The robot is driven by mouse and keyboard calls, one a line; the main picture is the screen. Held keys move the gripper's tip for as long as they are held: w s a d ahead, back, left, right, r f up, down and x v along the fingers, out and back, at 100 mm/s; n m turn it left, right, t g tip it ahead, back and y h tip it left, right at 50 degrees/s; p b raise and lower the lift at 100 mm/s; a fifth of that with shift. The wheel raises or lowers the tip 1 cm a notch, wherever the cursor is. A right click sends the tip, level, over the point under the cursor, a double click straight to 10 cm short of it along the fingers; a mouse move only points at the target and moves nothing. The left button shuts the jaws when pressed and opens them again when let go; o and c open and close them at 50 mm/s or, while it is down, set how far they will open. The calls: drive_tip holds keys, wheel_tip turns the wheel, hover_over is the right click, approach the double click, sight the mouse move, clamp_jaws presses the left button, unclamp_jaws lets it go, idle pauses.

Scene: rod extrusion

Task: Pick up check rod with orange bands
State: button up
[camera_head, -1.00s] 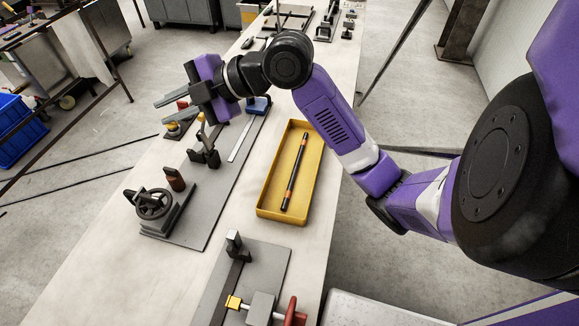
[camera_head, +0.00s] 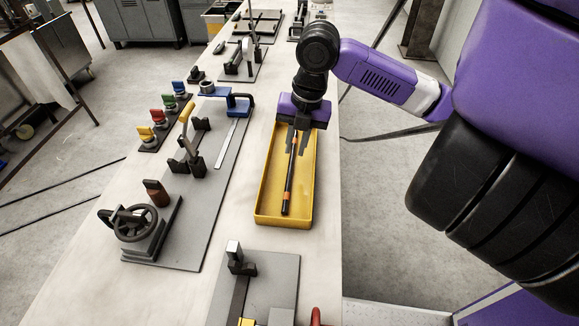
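The check rod (camera_head: 288,178) is a thin black rod with orange bands. It lies lengthwise in a yellow tray (camera_head: 262,216) on the bench. My gripper (camera_head: 297,146) points down over the far half of the tray, above the rod's far end. Its two grey fingers are apart, one on each side of the rod as seen from here. I see no contact with the rod, and the height of the fingertips above it is hard to judge. The rod's far end is partly hidden by my gripper.
Left of the tray is a grey plate (camera_head: 185,248) with a handwheel (camera_head: 134,223), a clamp and a blue fixture (camera_head: 238,103). Several coloured knobs (camera_head: 146,133) stand beyond. Another fixture plate (camera_head: 275,275) is in front. Bare bench lies between the plates and the tray.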

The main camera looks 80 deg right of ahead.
sight(291, 164)
drive_tip(key=f, duration=0.3)
drive_tip(key=f+p, duration=0.1)
drive_tip(key=shift+w+a+f, duration=0.35)
drive_tip(key=shift+f, duration=0.05)
clamp_jaws()
drive_tip(key=shift+r, duration=0.15)
